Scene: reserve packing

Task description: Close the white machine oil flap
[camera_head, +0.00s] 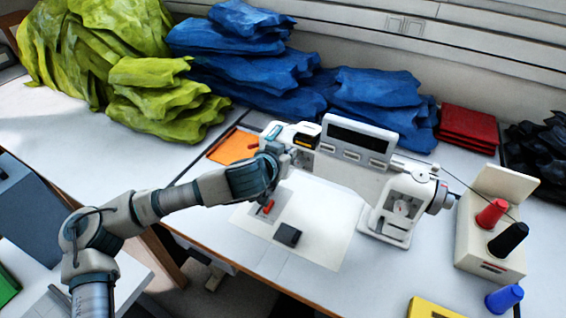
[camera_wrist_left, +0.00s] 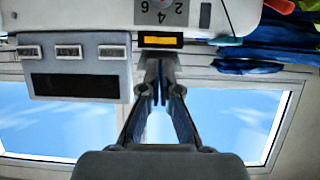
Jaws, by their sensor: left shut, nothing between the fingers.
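The white machine (camera_head: 375,185) is a sewing machine on the table. Its raised panel has a dark window and three buttons (camera_head: 357,138); it also shows in the left wrist view (camera_wrist_left: 80,68). A yellow strip in a black frame (camera_head: 306,141) is at the machine head's left end, and in the left wrist view (camera_wrist_left: 162,40). I cannot tell which part is the oil flap or whether it is open. My left gripper (camera_head: 275,140) is shut and empty beside the head's left end. Its fingertips (camera_wrist_left: 160,65) appear just below the yellow strip in the wrist view. My right gripper is out of view.
An orange sheet (camera_head: 234,147) lies left of the machine. A cream box (camera_head: 490,245) with red and black spools stands right. A blue spool (camera_head: 504,298) and yellow item (camera_head: 432,309) are at the front right. Green (camera_head: 165,95) and blue cloth piles (camera_head: 240,60) fill the back.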

